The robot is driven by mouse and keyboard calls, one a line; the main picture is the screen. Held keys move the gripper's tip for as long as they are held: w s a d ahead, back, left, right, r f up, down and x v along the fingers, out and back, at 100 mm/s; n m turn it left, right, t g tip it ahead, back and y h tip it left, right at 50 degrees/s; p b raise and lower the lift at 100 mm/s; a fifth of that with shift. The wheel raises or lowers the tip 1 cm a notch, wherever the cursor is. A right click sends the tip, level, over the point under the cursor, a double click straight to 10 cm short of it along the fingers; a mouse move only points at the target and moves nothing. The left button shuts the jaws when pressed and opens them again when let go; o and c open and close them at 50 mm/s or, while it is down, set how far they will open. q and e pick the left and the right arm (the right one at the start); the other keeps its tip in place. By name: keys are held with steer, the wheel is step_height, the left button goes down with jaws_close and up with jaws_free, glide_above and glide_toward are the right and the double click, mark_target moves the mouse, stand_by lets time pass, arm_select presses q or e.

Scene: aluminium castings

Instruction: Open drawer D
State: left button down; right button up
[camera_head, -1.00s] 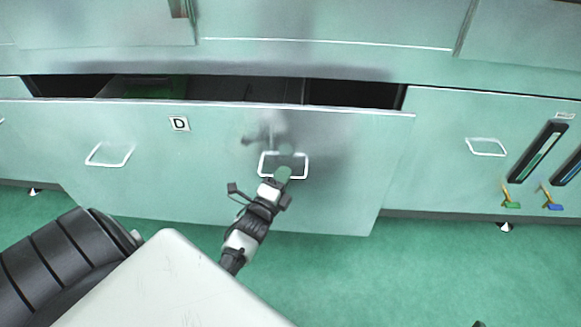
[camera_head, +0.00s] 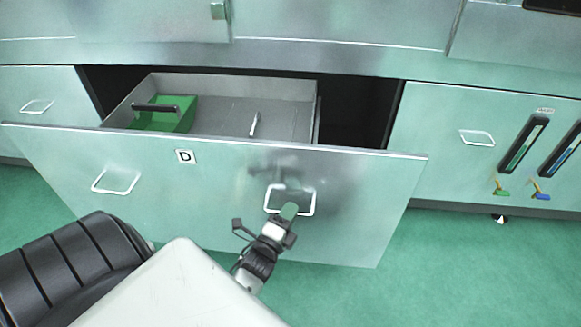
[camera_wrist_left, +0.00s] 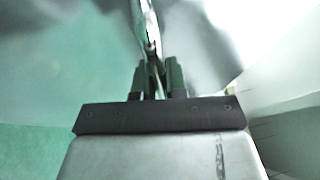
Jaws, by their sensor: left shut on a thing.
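Drawer D (camera_head: 150,165) has a pale green metal front with a white "D" label (camera_head: 186,157). It stands pulled well out of the cabinet, and its inside shows. The front has two white wire handles, a left one (camera_head: 115,181) and a right one (camera_head: 304,210). My left gripper (camera_head: 289,211) is shut on the right handle, at its lower bar. The left wrist view shows the gripper's fingers (camera_wrist_left: 158,78) close together around the handle bar (camera_wrist_left: 150,30). My right gripper is not in view.
Inside the drawer lie a green block-like thing (camera_head: 165,120) with a dark handle and a small pale rod (camera_head: 254,124). A closed cabinet front (camera_head: 440,120) with its own handle is at right.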

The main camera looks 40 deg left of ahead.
arm_select(q)
steer(key=shift+s+d, duration=0.15)
steer(key=shift+s, duration=0.15)
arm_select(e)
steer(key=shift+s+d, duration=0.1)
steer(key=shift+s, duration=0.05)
arm_select(q)
steer(key=c, duration=1.2)
jaws_free()
steer(key=shift+f, duration=0.1)
